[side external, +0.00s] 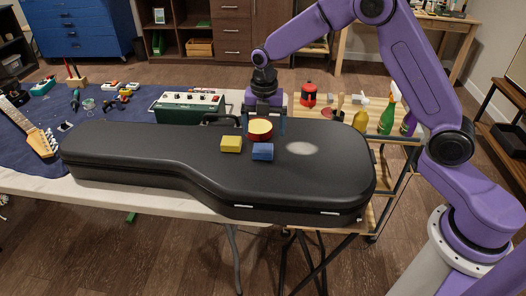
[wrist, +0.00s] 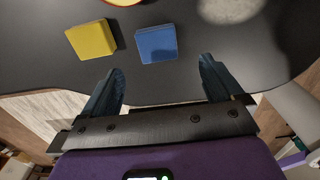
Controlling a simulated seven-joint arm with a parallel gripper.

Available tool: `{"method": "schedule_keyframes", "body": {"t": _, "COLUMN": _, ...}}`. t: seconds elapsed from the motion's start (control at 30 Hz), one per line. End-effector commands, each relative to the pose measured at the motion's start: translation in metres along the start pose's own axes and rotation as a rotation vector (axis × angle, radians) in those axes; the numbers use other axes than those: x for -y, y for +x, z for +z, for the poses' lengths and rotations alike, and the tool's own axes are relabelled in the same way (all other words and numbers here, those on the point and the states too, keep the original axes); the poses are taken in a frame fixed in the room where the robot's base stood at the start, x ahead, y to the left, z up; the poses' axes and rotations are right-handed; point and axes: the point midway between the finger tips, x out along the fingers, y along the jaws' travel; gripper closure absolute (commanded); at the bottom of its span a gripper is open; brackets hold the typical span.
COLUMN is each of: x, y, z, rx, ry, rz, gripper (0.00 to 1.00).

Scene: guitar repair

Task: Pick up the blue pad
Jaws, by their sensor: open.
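The blue pad (side external: 262,151) is a small block lying on the black guitar case (side external: 130,158). In the wrist view the blue pad (wrist: 157,44) lies ahead of my gripper (wrist: 160,82), roughly in line with the gap between the fingers and apart from them. My gripper (side external: 266,122) is open and empty, over the case; its fingertips are partly hidden in the side view by a round red-and-yellow thing. A yellow pad (side external: 231,144) lies just left of the blue one, and it also shows in the wrist view (wrist: 91,39).
The round red-and-yellow thing (side external: 260,130) sits close behind the pads. A green amplifier-like box (side external: 190,106) stands behind the case. Bottles (side external: 387,117) stand at the right. A guitar neck (side external: 37,139) lies at the left. The case top right of the pads is clear.

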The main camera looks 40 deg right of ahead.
Motion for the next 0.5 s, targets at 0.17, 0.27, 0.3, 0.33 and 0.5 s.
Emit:
{"method": "schedule_keyframes", "body": {"t": 0.17, "x": 0.0, "y": 0.02, "z": 0.0, "rx": 0.0, "ry": 0.0, "rz": -0.001, "gripper": 0.06}}
{"method": "schedule_keyframes", "body": {"t": 0.27, "x": 0.0, "y": 0.025, "z": 0.0, "rx": 0.0, "ry": 0.001, "rz": -0.001, "gripper": 0.06}}
{"method": "schedule_keyframes", "body": {"t": 0.3, "x": 0.0, "y": 0.027, "z": 0.0, "rx": -0.001, "ry": 0.001, "rz": -0.001, "gripper": 0.06}}
{"method": "schedule_keyframes", "body": {"t": 0.33, "x": 0.0, "y": 0.029, "z": 0.001, "rx": -0.001, "ry": 0.001, "rz": -0.001, "gripper": 0.06}}
{"method": "schedule_keyframes", "body": {"t": 0.5, "x": -0.003, "y": 0.053, "z": 0.003, "rx": -0.001, "ry": 0.0, "rz": -0.002, "gripper": 0.06}}
